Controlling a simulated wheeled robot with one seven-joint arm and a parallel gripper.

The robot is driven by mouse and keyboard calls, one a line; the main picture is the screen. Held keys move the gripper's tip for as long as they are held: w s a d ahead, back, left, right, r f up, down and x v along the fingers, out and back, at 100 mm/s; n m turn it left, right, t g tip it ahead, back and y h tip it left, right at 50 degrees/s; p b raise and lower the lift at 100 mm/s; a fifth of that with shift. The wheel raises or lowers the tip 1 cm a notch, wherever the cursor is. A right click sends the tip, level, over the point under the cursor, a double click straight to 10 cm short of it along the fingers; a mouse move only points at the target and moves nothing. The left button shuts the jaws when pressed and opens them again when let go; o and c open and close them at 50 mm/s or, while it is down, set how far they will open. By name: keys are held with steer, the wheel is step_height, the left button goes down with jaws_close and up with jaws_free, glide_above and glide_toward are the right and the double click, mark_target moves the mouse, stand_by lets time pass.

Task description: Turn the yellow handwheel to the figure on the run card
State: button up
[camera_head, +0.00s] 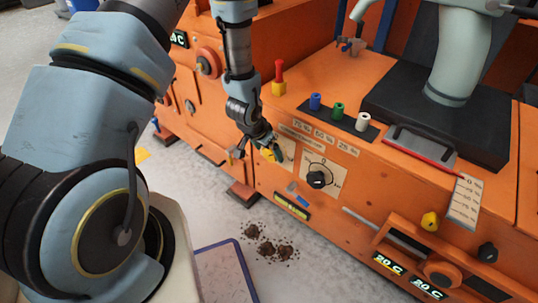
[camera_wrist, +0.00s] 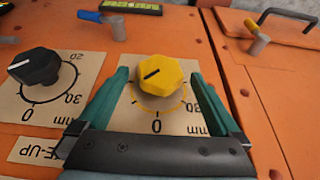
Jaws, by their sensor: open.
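The yellow handwheel (camera_wrist: 168,76) is a faceted knob on a beige dial plate on the orange machine front. The dial reads 0 at the bottom and 30 at lower right, in mm. My gripper (camera_wrist: 158,88) is open, with its green fingers on either side of the handwheel; a gap shows on the left. In the head view my gripper (camera_head: 266,147) partly hides the handwheel (camera_head: 270,154). A beige card (camera_head: 465,200) with lines of print lies at the right; its figures are too small to read.
A black knob (camera_wrist: 34,67) on a similar dial sits beside the handwheel. A blue-handled lever (camera_wrist: 92,17) and a green display (camera_wrist: 131,6) are close by. Blue, green and white pegs (camera_head: 363,121) stand on the ledge above. Dark debris (camera_head: 272,248) lies on the floor.

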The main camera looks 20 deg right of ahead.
steer(key=shift+x, duration=0.9)
steer(key=c, duration=1.3)
steer(key=shift+b, duration=0.35)
